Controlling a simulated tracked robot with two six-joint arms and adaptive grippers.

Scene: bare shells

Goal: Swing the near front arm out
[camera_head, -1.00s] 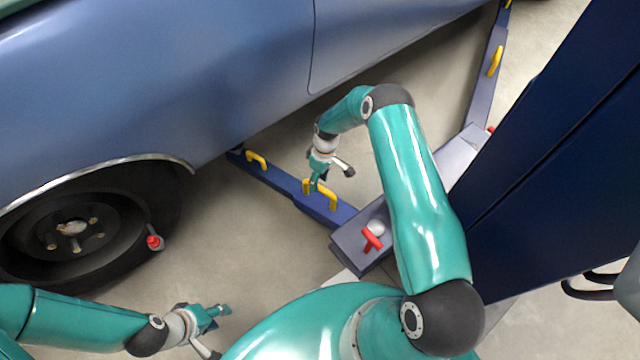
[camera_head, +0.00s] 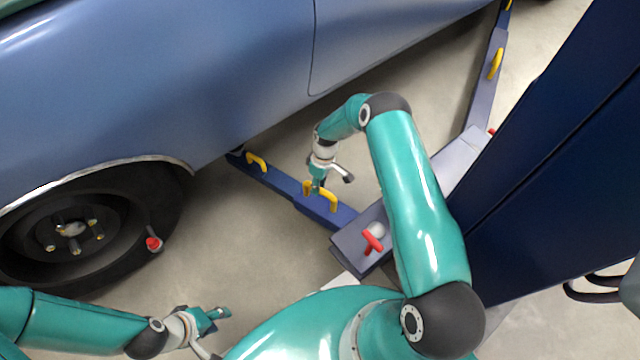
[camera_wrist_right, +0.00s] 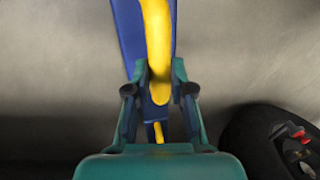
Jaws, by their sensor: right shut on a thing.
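The near front arm (camera_head: 285,184) is a blue lift arm with yellow handles, low over the floor. Its far end reaches under the blue car's sill, and its other end meets a bracket by the dark blue post. My right gripper (camera_head: 316,189) is at the arm's nearer yellow handle (camera_head: 333,198). In the right wrist view the yellow handle (camera_wrist_right: 158,50) lies between the two fingers of my right gripper (camera_wrist_right: 158,92), which is shut on it. My left gripper (camera_head: 222,313) is apart from the lift arm, at lower left; its finger gap is unclear.
The car (camera_head: 180,80) fills the upper left, its front wheel (camera_head: 70,235) near my left arm. The post (camera_head: 560,170) stands at right. A red T-handle (camera_head: 373,241) sits on the bracket. Another lift arm (camera_head: 487,85) runs to the back. Floor between wheel and bracket is clear.

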